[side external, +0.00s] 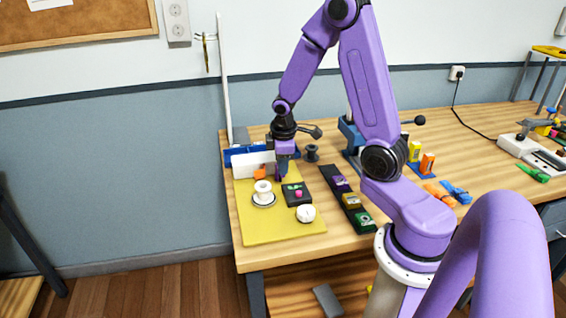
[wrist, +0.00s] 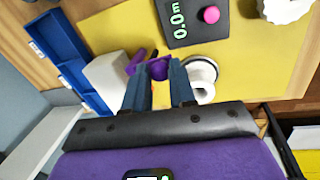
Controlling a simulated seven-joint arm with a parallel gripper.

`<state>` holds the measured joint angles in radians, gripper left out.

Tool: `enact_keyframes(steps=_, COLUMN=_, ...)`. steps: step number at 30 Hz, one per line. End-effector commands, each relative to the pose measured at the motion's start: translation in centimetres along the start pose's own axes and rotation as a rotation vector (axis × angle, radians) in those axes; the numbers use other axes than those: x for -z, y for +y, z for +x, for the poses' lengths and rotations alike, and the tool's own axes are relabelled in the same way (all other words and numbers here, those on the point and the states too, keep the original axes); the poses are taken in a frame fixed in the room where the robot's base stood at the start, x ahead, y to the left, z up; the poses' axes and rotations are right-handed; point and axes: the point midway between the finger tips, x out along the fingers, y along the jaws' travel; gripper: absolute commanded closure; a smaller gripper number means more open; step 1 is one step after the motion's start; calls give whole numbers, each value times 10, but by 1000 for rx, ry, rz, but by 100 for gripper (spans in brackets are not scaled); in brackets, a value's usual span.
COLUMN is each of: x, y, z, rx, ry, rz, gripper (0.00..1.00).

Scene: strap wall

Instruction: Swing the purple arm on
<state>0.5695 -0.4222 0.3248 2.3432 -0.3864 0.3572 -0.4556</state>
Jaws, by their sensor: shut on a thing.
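The purple arm (wrist: 157,69) is between my fingertips in the wrist view, with a thin purple part extending left of it beside a white box. My gripper (wrist: 158,73) is shut on it, low over the yellow board (side external: 258,228). In the side view my gripper (side external: 283,174) hides most of the purple arm. The white box (wrist: 107,78) also shows behind my gripper in the side view (side external: 245,162).
A white spool-like piece (side external: 263,188), a dark box with a pink button (side external: 298,194) and a white round knob (side external: 306,213) stand close by on the board. A dark strip with coloured blocks (side external: 346,199) lies to the right. Blue bins (wrist: 62,55) stand behind.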

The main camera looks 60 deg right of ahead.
Motion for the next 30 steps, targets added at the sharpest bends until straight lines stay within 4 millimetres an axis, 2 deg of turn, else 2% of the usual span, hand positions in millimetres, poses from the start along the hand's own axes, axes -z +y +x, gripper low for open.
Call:
enact_keyframes(steps=11, x=13, y=-1, z=0, rx=0, ry=-48, rz=238, gripper=100)
enact_keyframes(steps=22, x=15, y=0, z=0, rx=-1, ry=-50, rz=261, gripper=100)
enact_keyframes(steps=23, x=15, y=0, z=0, rx=-1, ry=-50, rz=260, gripper=65)
enact_keyframes(steps=24, x=15, y=0, z=0, rx=-1, ry=-50, rz=260, gripper=52)
enact_keyframes(steps=30, x=14, y=-1, z=0, rx=-1, ry=-50, rz=259, gripper=50)
